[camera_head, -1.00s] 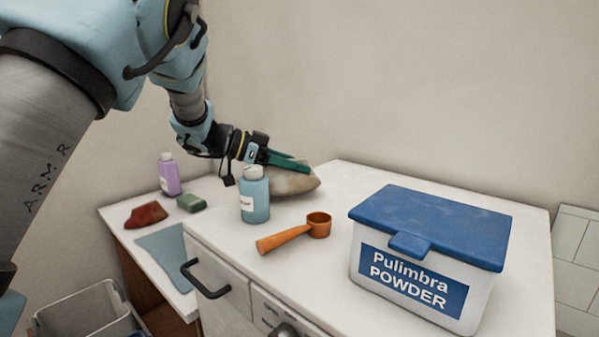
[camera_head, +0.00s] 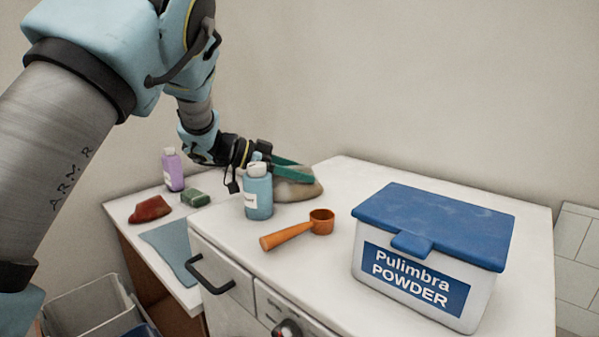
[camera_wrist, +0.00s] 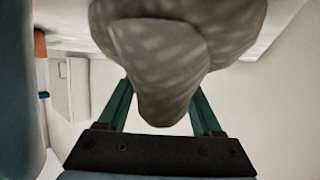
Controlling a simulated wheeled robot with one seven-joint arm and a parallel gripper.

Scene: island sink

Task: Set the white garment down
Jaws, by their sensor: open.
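The white garment (camera_head: 297,190) is a greyish-white soft heap on the white top at the back, behind the blue-green bottle. My gripper (camera_head: 291,172) has its green fingers at the heap in the head view. In the wrist view, the garment (camera_wrist: 170,65) hangs large at the top centre, with a rounded end between the green fingers of my gripper (camera_wrist: 165,108). The fingers stand apart on either side of it, with gaps visible near its lower end. Whether they touch it higher up is hidden. The garment appears to rest on the white top.
A blue-green bottle (camera_head: 258,196) stands close in front of the garment. An orange scoop (camera_head: 290,232) lies nearer, and a blue-lidded Pulimbra powder box (camera_head: 400,270) stands right. A purple bottle (camera_head: 173,172), green block (camera_head: 195,198) and red cloth (camera_head: 149,209) are left. Clear top lies between scoop and wall.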

